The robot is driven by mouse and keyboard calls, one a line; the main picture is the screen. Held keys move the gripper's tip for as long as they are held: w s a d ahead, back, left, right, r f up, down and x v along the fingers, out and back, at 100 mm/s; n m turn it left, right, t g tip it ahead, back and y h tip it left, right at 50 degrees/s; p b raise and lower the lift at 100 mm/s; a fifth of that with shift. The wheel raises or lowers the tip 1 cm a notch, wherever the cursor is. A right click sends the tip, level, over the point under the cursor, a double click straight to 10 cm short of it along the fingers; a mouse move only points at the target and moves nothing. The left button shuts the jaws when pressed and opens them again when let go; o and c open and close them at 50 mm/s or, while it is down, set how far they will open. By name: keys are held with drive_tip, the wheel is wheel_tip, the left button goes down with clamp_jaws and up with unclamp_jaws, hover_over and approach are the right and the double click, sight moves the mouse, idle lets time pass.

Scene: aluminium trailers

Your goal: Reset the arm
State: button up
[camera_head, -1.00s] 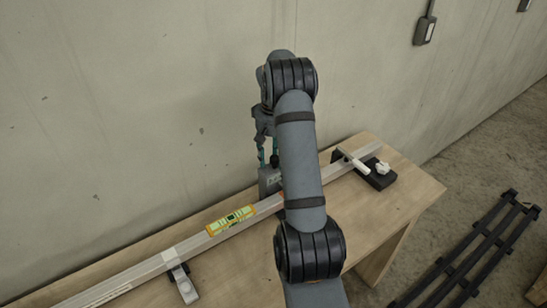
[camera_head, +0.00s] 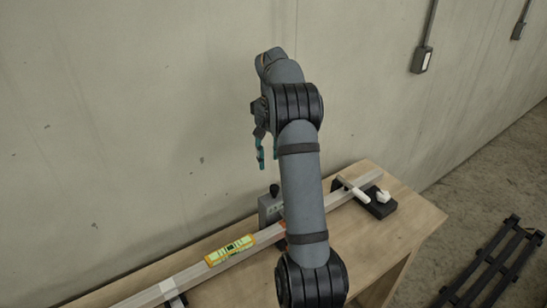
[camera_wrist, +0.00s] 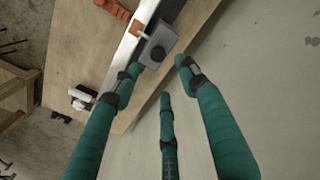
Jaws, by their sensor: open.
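My gripper (camera_head: 266,158) hangs in the air above the back of the wooden table, close to the concrete wall. Its teal fingers are spread and empty in the wrist view (camera_wrist: 160,85). My arm hides part of the table and rail in the head view. Below the fingers is a grey box-like device (camera_head: 268,207) with a dark knob, beside the rail. The same device shows in the wrist view (camera_wrist: 158,45), apart from the fingers.
A long aluminium rail (camera_head: 200,270) lies along the wooden table (camera_head: 415,215), with a yellow spirit level (camera_head: 230,250) on it. A black clamp block (camera_head: 381,207) stands at its right end. A black slatted frame (camera_head: 490,262) lies on the floor. The concrete wall (camera_head: 130,110) rises close behind.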

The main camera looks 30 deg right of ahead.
sight(272, 187)
drive_tip(key=shift+r, duration=0.3)
wheel_tip(272, 187, down, 12)
drive_tip(key=shift+f, duration=0.1)
drive_tip(key=shift+s+a, duration=0.1)
drive_tip(key=shift+a, duration=0.35)
drive_tip(key=shift+d, duration=0.1)
idle(0.4)
drive_tip(key=shift+d, duration=0.1)
